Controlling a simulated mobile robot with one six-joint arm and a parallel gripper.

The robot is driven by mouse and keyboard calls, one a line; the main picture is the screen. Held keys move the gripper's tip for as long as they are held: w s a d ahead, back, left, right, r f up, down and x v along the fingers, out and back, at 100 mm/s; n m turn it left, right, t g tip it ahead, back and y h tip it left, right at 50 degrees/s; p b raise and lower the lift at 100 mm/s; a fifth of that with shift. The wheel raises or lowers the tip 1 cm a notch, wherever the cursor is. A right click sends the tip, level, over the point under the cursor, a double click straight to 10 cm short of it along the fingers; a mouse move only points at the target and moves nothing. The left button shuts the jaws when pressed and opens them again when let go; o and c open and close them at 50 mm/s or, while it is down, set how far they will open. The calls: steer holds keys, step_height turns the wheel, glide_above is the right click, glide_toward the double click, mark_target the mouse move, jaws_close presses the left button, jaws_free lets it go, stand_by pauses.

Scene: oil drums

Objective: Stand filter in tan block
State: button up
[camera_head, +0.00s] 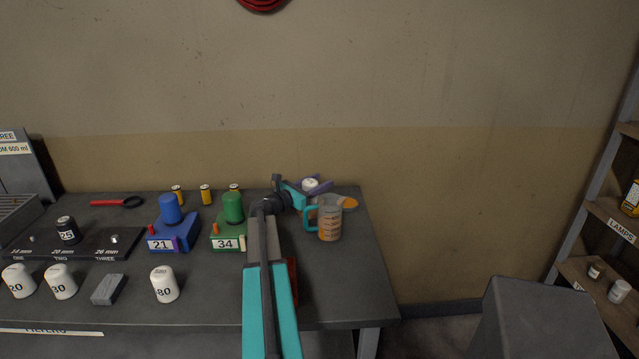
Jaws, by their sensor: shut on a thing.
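My gripper (312,187), with purple fingers, is at the far right part of the bench. It is shut on a small white thing, probably a filter (311,183), seen mostly from its top. A tan-orange shape (347,203) shows just right of the gripper, partly covered. I cannot tell whether it is the tan block, and no other tan block is clearly visible. My arm hides part of the bench. White numbered filters (164,284) stand at the front of the bench.
A clear jug (329,222) with a teal handle stands close in front of the gripper. A green block (229,240) marked 34 and a blue block (174,237) marked 21 bear matching cylinders. Small yellow cans (206,194) stand behind. A red-edged thing (292,280) is mostly behind my arm.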

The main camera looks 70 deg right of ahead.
steer(key=shift+s+a+f, duration=0.1)
steer(key=shift+f, duration=0.65)
steer(key=shift+s+a+f, duration=0.1)
steer(key=shift+f, duration=0.65)
steer(key=shift+w+d+r+p, duration=0.2)
steer(key=shift+r+p, duration=0.45)
steer(key=shift+r, duration=0.15)
steer(key=shift+w+d+r+p, duration=0.15)
steer(key=shift+r+p, duration=0.5)
steer(key=shift+r, duration=0.15)
steer(key=shift+r, duration=0.2)
